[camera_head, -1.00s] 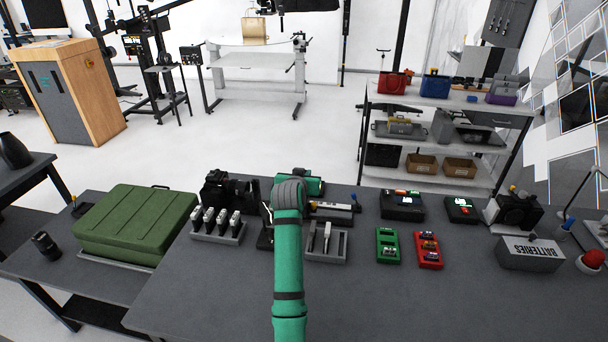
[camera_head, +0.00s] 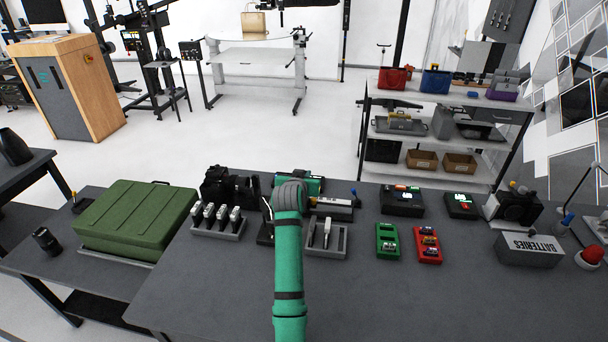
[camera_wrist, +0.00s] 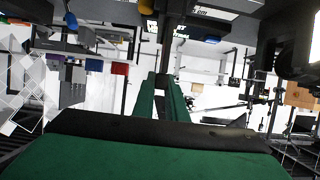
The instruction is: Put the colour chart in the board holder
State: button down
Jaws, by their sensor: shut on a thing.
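My gripper (camera_wrist: 165,78) shows in the wrist view as two green fingers, closed on a thin dark piece (camera_wrist: 168,48). This piece seems to be the colour chart seen edge-on; its face is not visible. In the head view my green wrist hides the fingers and what they hold. A grey slotted holder (camera_head: 342,253), which may be the board holder, stands on the table just right of my wrist, with a thin light upright piece (camera_head: 327,233) in it. A small black stand (camera_head: 264,233) is just left of my wrist, partly hidden.
A grey rack (camera_head: 220,234) with several upright pieces and a black camera (camera_head: 228,186) stand left. A green case (camera_head: 137,218) is far left. The front table is clear.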

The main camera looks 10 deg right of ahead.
jog(key=shift+f, duration=0.8)
jog(key=c, duration=1.7)
grip_release()
jog(key=v, duration=1.1)
jog(key=shift+w, duration=0.1)
jog(key=shift+d, duration=0.1)
